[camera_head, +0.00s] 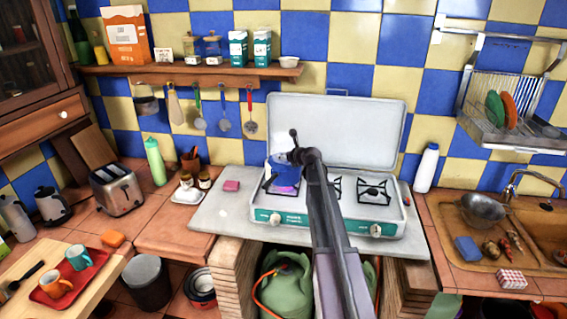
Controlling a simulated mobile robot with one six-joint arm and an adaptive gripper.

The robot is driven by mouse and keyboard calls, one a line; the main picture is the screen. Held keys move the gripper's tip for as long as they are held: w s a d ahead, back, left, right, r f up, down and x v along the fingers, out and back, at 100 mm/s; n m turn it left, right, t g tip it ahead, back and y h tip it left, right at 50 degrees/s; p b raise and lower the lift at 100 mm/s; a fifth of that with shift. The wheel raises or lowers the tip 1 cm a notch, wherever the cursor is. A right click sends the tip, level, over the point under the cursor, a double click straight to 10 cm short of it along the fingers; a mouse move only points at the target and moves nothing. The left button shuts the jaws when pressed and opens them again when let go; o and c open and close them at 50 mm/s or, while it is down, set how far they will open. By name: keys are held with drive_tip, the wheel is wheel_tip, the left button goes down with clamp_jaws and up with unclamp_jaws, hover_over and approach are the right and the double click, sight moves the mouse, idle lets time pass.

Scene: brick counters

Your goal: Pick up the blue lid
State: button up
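My gripper (283,158) is at the far end of my dark arm, right at the blue thing's top edge in the picture. The fingers are too small and dark to make out, so I cannot tell whether they are open, shut or touching the blue thing.
The stove's raised white cover (345,125) stands behind the burners. A pink sponge (231,186) and a saucer with jars (190,194) lie to the left. A white bottle (426,168) stands right of the stove. Utensils hang under the shelf (190,70).

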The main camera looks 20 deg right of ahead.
clamp_jaws()
drive_tip(key=shift+r, duration=0.15)
wheel_tip(320, 180, up, 4)
drive_tip(key=p, duration=0.4)
drive_tip(key=shift+f, duration=0.2)
drive_tip(key=s+d+r+p, duration=0.1)
drive_tip(key=s+d, duration=0.2)
drive_tip(key=s, duration=1.2)
drive_tip(key=shift+s, duration=0.35)
drive_tip(key=shift+d, duration=0.1)
